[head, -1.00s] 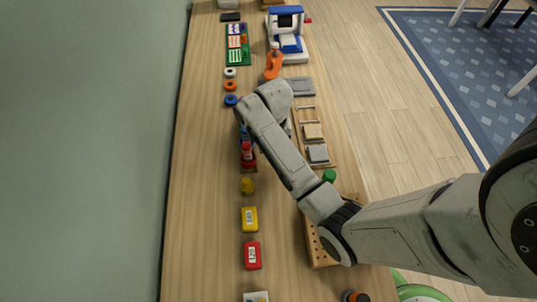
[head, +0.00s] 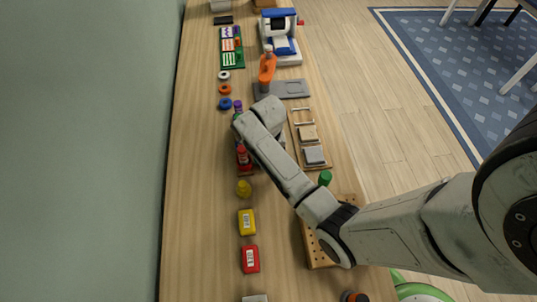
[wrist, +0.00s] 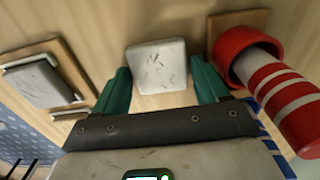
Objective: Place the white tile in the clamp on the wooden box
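The white tile (wrist: 157,67), with dark scratch-like marks, lies in the wrist view just beyond and between my fingertips. My gripper (wrist: 160,88) has teal fingers spread on either side of it, with small gaps showing; it looks open and not closed on the tile. In the head view my arm hides the gripper and tile. The wooden box with holes (head: 315,250) is at the lower right of the table, partly behind my arm. I cannot make out a clamp on it.
In the wrist view a red-and-white striped cylinder (wrist: 285,95) stands close on the right, and a wooden tray holding a grey tile (wrist: 40,84) lies left. An orange tool (head: 266,67) stands farther back.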

